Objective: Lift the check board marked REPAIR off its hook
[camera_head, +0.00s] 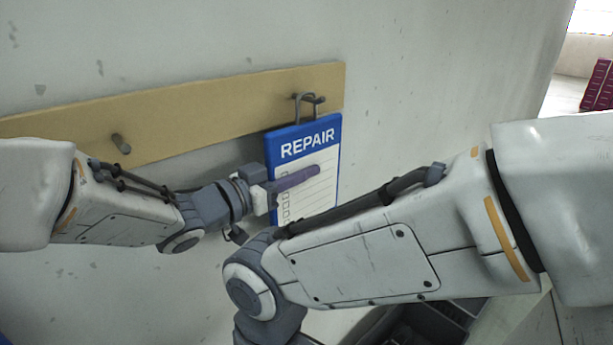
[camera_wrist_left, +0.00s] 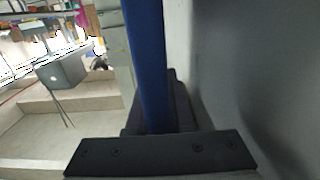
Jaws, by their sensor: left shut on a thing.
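The check board marked REPAIR (camera_head: 322,148) has a blue edge and a white sheet with check boxes. My left gripper (camera_head: 300,178) is shut on the board, one finger lying across the sheet's front. In the left wrist view the board's blue edge (camera_wrist_left: 146,60) stands between the dark fingers. My right gripper is outside the frame; its arm crosses in front of the board's lower part.
The hook is on a tan wooden rail (camera_head: 220,107) along the grey wall. An empty peg (camera_head: 121,144) sticks out further left. A dark bin (camera_head: 420,322) is partly visible below my right arm. The left wrist view shows a grey box on a stand (camera_wrist_left: 62,70).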

